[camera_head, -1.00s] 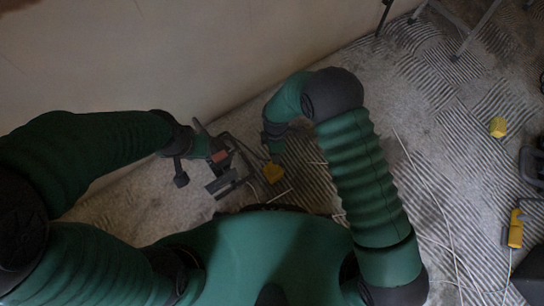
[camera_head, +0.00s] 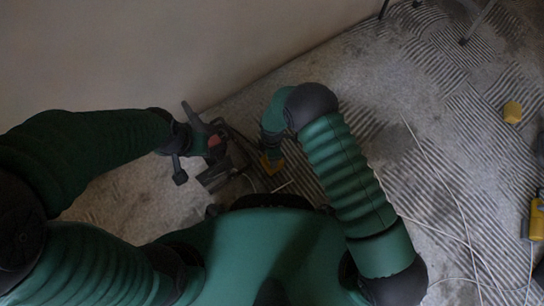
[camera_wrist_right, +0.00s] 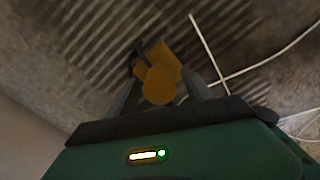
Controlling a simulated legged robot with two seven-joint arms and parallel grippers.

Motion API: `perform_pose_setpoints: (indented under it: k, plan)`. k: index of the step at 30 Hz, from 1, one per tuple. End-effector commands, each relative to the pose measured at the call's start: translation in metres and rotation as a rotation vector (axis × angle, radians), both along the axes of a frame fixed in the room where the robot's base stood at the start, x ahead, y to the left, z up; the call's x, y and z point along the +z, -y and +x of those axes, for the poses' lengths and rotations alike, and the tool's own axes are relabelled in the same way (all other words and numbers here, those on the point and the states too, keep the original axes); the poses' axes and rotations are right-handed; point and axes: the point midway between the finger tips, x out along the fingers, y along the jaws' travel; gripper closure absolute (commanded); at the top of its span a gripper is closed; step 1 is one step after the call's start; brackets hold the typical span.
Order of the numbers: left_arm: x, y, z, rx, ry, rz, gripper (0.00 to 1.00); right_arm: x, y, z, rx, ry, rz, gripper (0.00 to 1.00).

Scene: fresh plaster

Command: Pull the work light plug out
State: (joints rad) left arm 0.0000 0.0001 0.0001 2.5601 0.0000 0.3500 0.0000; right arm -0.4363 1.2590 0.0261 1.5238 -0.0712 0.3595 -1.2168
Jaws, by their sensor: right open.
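A yellow plug-like piece (camera_head: 270,165) is low by the wall, just below my right gripper (camera_head: 274,148) in the head view. In the right wrist view, the yellow piece (camera_wrist_right: 160,75) has a rounded near end and lies between the two spread fingers of my right gripper (camera_wrist_right: 165,88). The fingers are open; I cannot tell if they touch it. A dark device with a red patch (camera_head: 214,141) is left of the yellow piece. My left gripper (camera_head: 190,148) is at this device; whether it grips it is unclear. Where the yellow piece is plugged in is hidden.
White cables (camera_head: 440,180) run over the ridged, plaster-streaked floor on the right. A yellow block (camera_head: 512,112) and another yellow item (camera_head: 537,220) lie at the far right. The pale wall (camera_head: 180,50) rises behind both grippers. Dark stand legs (camera_head: 475,25) are at top right.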

Motion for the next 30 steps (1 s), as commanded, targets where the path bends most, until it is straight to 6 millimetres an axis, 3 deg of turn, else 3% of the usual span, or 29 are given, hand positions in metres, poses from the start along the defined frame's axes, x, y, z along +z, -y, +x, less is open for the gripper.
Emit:
perform_pose_setpoints:
  k: [7, 20, 30]
  plan:
    - [0.0005, 0.0, 0.0002, 0.0, 0.001, 0.0, 0.64, 0.0002, -0.0001, 0.0003, 0.0, 0.001, 0.0, 0.42]
    - [0.0003, 0.0, 0.0001, 0.0, 0.0, 0.0, 0.64, 0.0003, -0.0002, 0.0004, 0.0, 0.001, 0.0, 0.98]
    - [0.0008, 0.0, 0.0001, 0.0, 0.0, 0.0, 0.64, 0.0008, -0.0002, 0.0005, 0.0, 0.001, 0.0, 1.0]
